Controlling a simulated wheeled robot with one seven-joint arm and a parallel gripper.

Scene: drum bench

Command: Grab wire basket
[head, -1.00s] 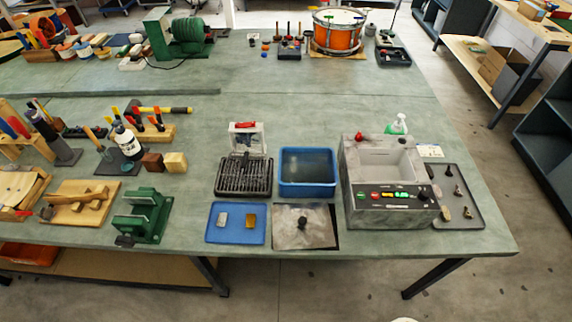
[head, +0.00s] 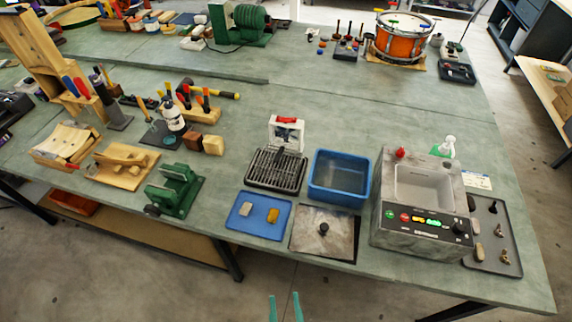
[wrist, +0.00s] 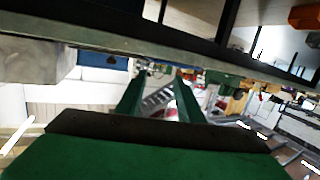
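A black wire basket (head: 276,170), low and grid-like with a dark upright piece at its back, sits on the green bench left of a blue tub. My gripper (head: 285,308) shows as two teal fingertips at the bottom of the head view, in front of the bench's front edge and apart from the basket. In the wrist view the gripper's green fingers (wrist: 160,100) stand apart with nothing held between them. I cannot make out the basket in the wrist view.
The bench edge (head: 300,262) lies before my gripper.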

